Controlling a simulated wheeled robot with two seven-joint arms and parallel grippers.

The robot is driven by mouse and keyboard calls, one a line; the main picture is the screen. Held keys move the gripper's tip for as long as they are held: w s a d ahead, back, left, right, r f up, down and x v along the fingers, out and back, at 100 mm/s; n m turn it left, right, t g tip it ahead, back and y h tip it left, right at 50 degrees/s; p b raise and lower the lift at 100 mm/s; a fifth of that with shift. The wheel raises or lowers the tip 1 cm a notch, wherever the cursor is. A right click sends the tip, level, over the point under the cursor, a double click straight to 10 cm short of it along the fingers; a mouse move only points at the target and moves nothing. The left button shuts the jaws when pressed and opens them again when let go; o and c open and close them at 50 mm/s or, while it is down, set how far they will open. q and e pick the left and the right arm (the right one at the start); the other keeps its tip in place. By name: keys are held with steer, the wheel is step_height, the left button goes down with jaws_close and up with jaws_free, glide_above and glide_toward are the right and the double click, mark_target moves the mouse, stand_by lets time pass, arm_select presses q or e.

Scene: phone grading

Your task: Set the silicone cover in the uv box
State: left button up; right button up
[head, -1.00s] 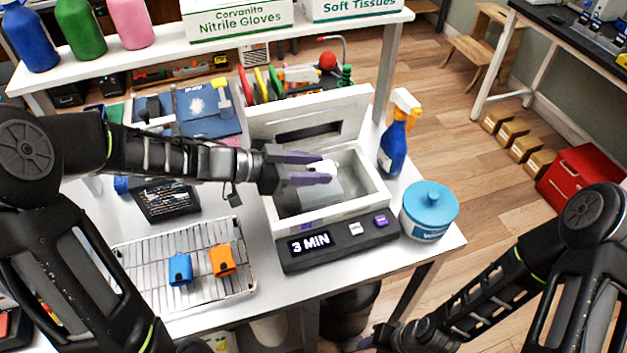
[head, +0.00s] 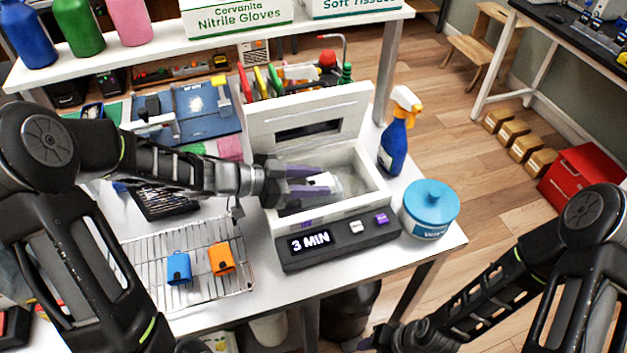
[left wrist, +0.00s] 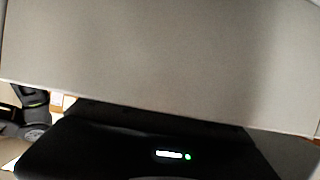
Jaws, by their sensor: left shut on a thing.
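The white uv box (head: 376,196) stands with its lid (head: 330,105) raised at the back. Its front panel reads 3 MIN. My left gripper (head: 322,188) reaches into the box opening from the left. It is shut on a small whitish thing (head: 326,180), which seems to be the silicone cover, inside the box opening; I cannot tell whether it touches the floor. The fingers hide part of it. The left wrist view shows mostly a blurred grey surface. My right gripper (head: 372,342) is low at the bottom edge, its fingers barely visible.
A wire rack (head: 215,290) at the left front holds a blue cover (head: 179,268) and an orange cover (head: 221,259). A blue spray bottle (head: 394,145) and a blue-lidded tub (head: 430,208) stand close to the box's right. A shelf (head: 160,50) with bottles and boxes runs behind.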

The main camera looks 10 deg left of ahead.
arm_select(q)
steer(key=shift+f, duration=0.15)
steer(key=o, duration=1.3)
